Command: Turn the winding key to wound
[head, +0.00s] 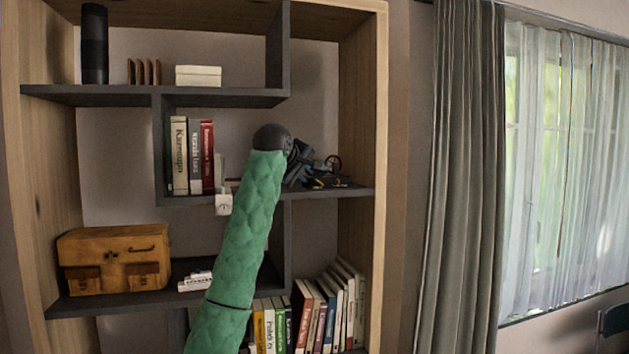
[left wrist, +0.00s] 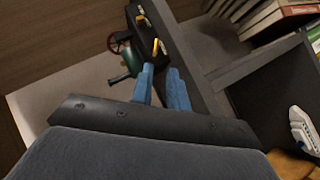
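A small dark mechanical model (head: 322,182) stands on the middle shelf at the right, partly behind my left gripper (head: 308,176). In the left wrist view it shows as a dark base (left wrist: 160,28) with a red-rimmed wheel (left wrist: 119,42), a teal cylinder (left wrist: 131,58) and small yellow parts (left wrist: 156,47). I cannot make out which part is the winding key. My left gripper's two blue fingers (left wrist: 161,74) are apart, with a visible gap and nothing held between them. Their tips are close to the model; whether they touch it is unclear. My right gripper is not in view.
Books (head: 193,155) stand left of my arm on the same shelf (head: 355,191). A white tag-like item (head: 223,204) is at the shelf edge. The bookcase's right side panel (head: 357,120) bounds the model's bay.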

